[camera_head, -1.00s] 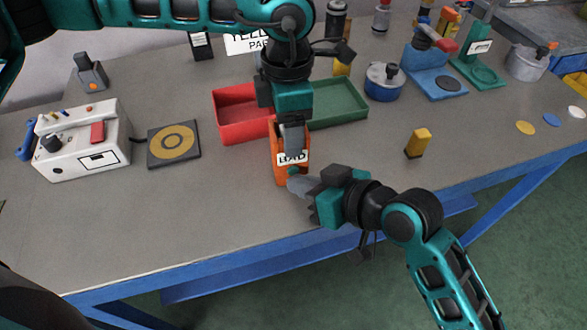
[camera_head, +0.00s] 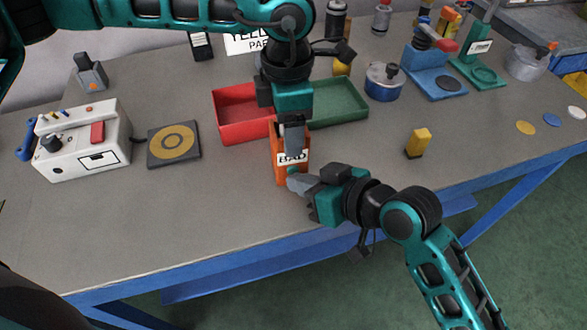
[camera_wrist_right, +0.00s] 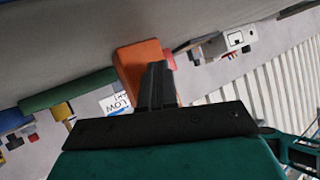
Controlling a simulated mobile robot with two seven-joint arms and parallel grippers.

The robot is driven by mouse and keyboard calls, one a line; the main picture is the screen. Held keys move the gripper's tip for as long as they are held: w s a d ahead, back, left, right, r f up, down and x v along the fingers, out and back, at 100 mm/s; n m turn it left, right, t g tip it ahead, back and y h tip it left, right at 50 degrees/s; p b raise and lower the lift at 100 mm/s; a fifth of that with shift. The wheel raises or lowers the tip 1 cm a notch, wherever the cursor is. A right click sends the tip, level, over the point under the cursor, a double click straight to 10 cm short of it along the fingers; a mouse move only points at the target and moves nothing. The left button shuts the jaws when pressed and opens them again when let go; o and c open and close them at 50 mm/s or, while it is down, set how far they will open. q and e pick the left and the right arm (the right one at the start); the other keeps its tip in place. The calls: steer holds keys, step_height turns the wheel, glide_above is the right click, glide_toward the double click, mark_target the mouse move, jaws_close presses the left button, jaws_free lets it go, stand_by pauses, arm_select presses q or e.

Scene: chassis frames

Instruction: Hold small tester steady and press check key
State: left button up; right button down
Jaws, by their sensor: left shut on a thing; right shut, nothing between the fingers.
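The small tester (camera_head: 279,168) is orange, with a white display reading "BAD" and a round green key (camera_head: 293,170) near its front end. It stands on the bench in front of the red and green trays. My left gripper (camera_head: 292,146) reaches down from above and is shut on the tester's rear part, hiding some of it. My right gripper (camera_head: 292,183) is shut and empty, its fingertips right beside the key at the tester's front; I cannot tell whether they touch it. In the right wrist view the tester (camera_wrist_right: 136,62) is an orange block behind the dark fingers (camera_wrist_right: 158,72).
A red tray (camera_head: 240,130) and a green tray (camera_head: 345,103) lie behind the tester. A white instrument (camera_head: 75,150) and a dark pad with a yellow ring (camera_head: 174,145) are at left. A yellow block (camera_head: 418,142) stands to the right. The bench's front edge is close.

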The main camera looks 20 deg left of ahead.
steer(key=shift+s+d, duration=0.35)
steer(key=shift+s, duration=0.3)
steer(key=s, duration=0.1)
steer(key=s+d, duration=0.1)
steer(key=s, duration=0.1)
steer(key=s+d, duration=0.1)
steer(key=shift+s+d, duration=0.2)
steer(key=shift+d, duration=0.05)
stand_by(0.5)
arm_select(q)
steer(key=o, duration=1.3)
